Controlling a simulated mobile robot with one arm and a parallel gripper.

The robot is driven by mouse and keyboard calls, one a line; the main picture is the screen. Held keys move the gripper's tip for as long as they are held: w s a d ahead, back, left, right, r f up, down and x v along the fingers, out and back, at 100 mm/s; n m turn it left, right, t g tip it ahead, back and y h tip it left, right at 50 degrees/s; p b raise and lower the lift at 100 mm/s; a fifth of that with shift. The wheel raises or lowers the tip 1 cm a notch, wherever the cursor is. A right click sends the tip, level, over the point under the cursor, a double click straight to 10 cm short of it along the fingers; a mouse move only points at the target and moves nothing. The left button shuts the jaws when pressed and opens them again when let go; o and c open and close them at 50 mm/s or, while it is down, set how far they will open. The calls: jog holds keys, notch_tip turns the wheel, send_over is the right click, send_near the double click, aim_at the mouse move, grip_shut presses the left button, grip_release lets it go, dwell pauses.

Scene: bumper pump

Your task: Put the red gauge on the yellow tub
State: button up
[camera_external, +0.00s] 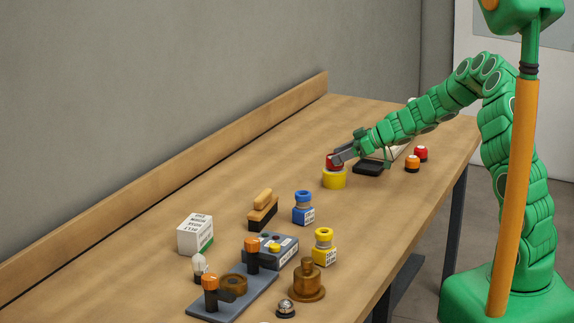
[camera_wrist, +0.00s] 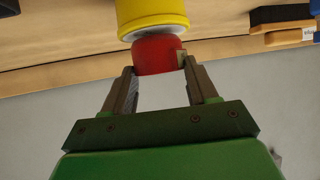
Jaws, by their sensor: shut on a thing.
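The red gauge (camera_external: 333,162) is between the fingers of my gripper (camera_external: 338,157). In the wrist view, the two fingers sit on either side of the red gauge (camera_wrist: 157,54). The yellow tub (camera_external: 334,181) stands on the table directly below the gauge. In the wrist view, the yellow tub (camera_wrist: 150,14) shows its pale rim against the gauge. The gauge appears to be on or just above the tub's top; I cannot tell if it bears on it.
A black block (camera_external: 368,168) lies just right of the tub. Orange (camera_external: 412,164) and red (camera_external: 421,153) round items stand further right. A blue jar (camera_external: 303,208), a brush (camera_external: 263,210) and other items stand nearer the camera. The table left of the tub is clear.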

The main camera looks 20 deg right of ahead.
jog(key=shift+f, duration=0.25)
jog(key=o, duration=1.1)
jog(key=shift+o, duration=0.2)
jog(key=shift+d+r, duration=0.1)
jog(key=shift+r, duration=0.1)
jog(key=v, duration=1.1)
jog(key=shift+s+d, duration=0.2)
jog(key=shift+d, duration=0.1)
